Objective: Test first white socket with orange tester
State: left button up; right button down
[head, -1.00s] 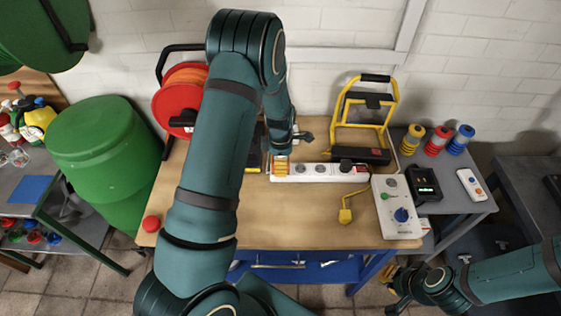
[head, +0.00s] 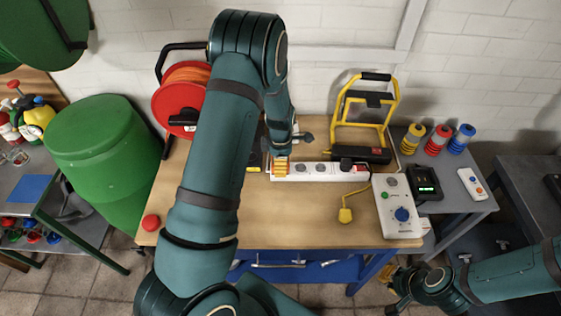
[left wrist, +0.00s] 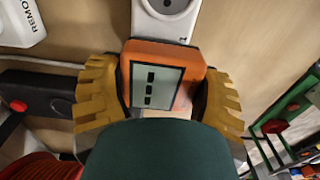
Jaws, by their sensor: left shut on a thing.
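A white socket strip (head: 318,172) lies along the back of the wooden workbench. The orange tester (head: 281,168) is at the strip's left end. In the left wrist view, the tester (left wrist: 185,58) has a grey screen with dark marks and sits over the end of the strip (left wrist: 150,24), by a round socket. My left gripper (left wrist: 160,92) has its yellow fingers shut on the tester's sides. The tester's underside is hidden, so I cannot tell whether it is plugged in. My right gripper (head: 394,288) hangs low at the bottom right, away from the bench; its finger gap is unclear.
A red cable reel (head: 182,95) and a yellow-framed work lamp (head: 365,115) stand at the back. A yellow plug (head: 345,215) and a white control box (head: 398,208) are on the right. The bench (head: 290,225) is clear at the front middle.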

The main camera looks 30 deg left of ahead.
pick_arm(q)
jog(key=shift+f, duration=0.25)
jog(key=o, duration=1.1)
notch_tip(320, 180, up, 12)
